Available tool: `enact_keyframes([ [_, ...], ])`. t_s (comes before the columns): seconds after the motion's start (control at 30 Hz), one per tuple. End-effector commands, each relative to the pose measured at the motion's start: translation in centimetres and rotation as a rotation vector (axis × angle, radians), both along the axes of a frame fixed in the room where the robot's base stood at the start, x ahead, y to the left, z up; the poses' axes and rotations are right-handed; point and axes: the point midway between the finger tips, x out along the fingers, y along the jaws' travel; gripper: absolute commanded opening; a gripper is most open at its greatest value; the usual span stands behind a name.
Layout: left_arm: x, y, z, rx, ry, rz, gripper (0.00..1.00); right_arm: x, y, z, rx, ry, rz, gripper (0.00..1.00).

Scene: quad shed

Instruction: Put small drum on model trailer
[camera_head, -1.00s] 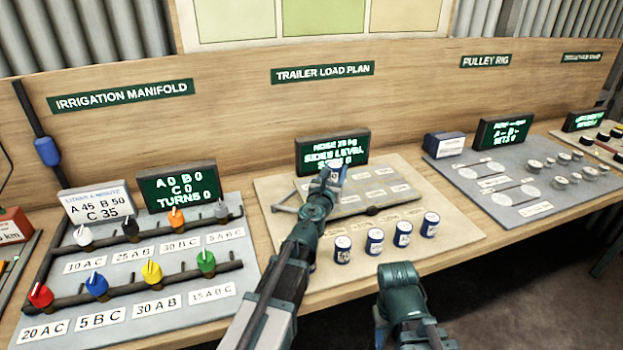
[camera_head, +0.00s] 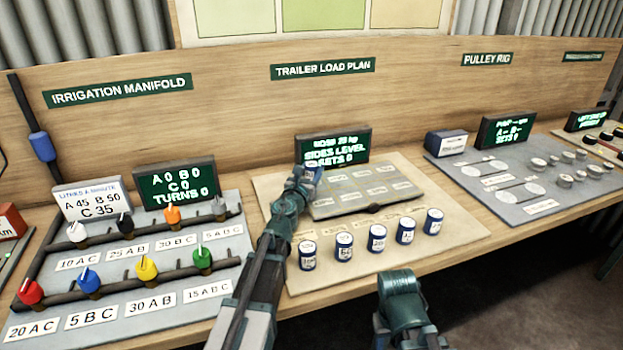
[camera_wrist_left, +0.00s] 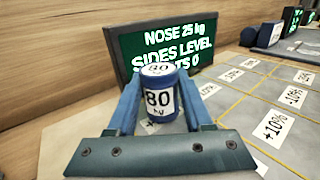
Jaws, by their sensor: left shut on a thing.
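A small blue drum with a white label reading 80 (camera_wrist_left: 160,103) is upright between the fingers of my left gripper (camera_wrist_left: 160,110), which is shut on it. In the head view, my left gripper (camera_head: 309,172) is at the back left of the model trailer (camera_head: 345,211), a flat grey bed with labelled squares. In the left wrist view, the trailer bed (camera_wrist_left: 232,118) lies to the right of the drum. I cannot tell the drum's height above the board.
Several other blue and white drums (camera_head: 377,238) stand in a row at the board's front. A dark display (camera_head: 333,149) stands behind the trailer, close behind the held drum. The irrigation board (camera_head: 222,265) is at left, the pulley board (camera_head: 505,205) at right.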

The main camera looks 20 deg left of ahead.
Motion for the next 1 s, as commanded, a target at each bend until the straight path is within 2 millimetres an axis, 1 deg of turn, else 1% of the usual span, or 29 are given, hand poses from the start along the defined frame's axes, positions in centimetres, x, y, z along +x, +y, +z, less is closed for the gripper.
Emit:
enact_keyframes([
  [0.03,0.0,-0.01,-0.8,0.0,0.0,0.0,0.0,0.0,0.01,-0.8,0.0,0.0,0.0,0.5],
  [0.27,0.0,-0.02,-0.52,0.0,0.0,0.0,0.0,0.0,0.0,-0.51,0.0,0.0,0.0,0.5],
  [0.43,0.0,-0.02,-1.0,0.0,0.0,0.0,0.0,0.0,0.01,-1.0,0.0,0.0,0.0,0.5],
  [0.47,0.0,-0.02,-0.88,0.0,0.0,0.0,0.55,0.0,0.01,-0.89,0.0,0.0,0.0,0.5],
  [0.6,0.0,-0.02,-0.82,0.0,0.0,0.0,0.8,0.0,0.0,-0.83,0.0,0.0,0.0,0.5],
  [0.63,0.0,-0.02,-0.82,0.0,0.0,0.0,0.81,0.0,0.0,-0.83,0.0,0.0,0.0,0.5],
  [1.0,0.0,-0.02,-0.56,0.0,0.0,0.0,0.81,0.0,0.0,-0.56,0.0,0.0,0.0,0.5],
])
